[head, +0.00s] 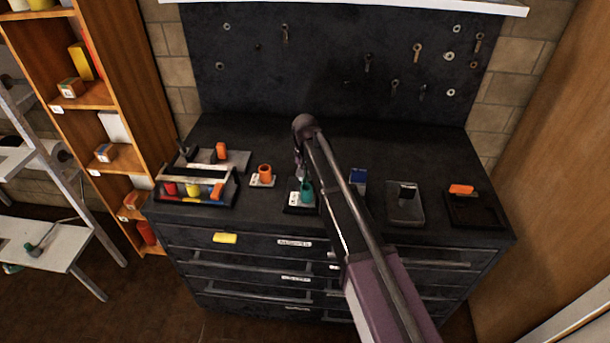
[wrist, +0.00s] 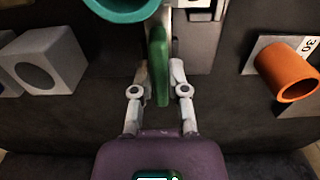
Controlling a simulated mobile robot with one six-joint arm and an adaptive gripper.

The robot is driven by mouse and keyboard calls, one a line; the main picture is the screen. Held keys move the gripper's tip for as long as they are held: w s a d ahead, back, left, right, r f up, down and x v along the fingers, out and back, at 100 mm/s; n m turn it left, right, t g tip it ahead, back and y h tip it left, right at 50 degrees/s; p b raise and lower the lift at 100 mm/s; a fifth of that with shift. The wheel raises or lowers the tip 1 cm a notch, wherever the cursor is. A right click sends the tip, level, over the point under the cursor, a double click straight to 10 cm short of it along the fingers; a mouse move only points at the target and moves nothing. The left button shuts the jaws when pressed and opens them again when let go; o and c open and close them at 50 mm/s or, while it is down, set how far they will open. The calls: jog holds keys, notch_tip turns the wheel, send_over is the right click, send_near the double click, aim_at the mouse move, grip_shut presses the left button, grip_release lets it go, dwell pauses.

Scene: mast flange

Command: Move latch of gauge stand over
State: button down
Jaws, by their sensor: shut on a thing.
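The gauge stand (head: 294,197) is a small stand with a white plate on the bench top, right of the orange cup. A teal round part (head: 307,190) stands at it, and its edge shows at the top of the wrist view (wrist: 122,8). The latch (wrist: 160,62) is a thin green upright bar beside the teal part in the wrist view. My gripper (wrist: 160,78) has one finger on each side of this bar and is shut on it. In the head view my gripper (head: 301,172) is small and dark above the stand, and the latch cannot be made out there.
An orange cup (head: 265,172) on a white plate stands close by; it also shows in the wrist view (wrist: 287,72). A grey block with a round hole (wrist: 45,62) is opposite. A tool tray (head: 195,200) and a grey plate (head: 405,205) lie farther out.

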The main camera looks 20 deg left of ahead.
jog(key=n, duration=1.3)
jog(key=shift+n, duration=2.5)
jog(key=c, duration=0.6)
grip_release()
jog(key=shift+c, duration=0.2)
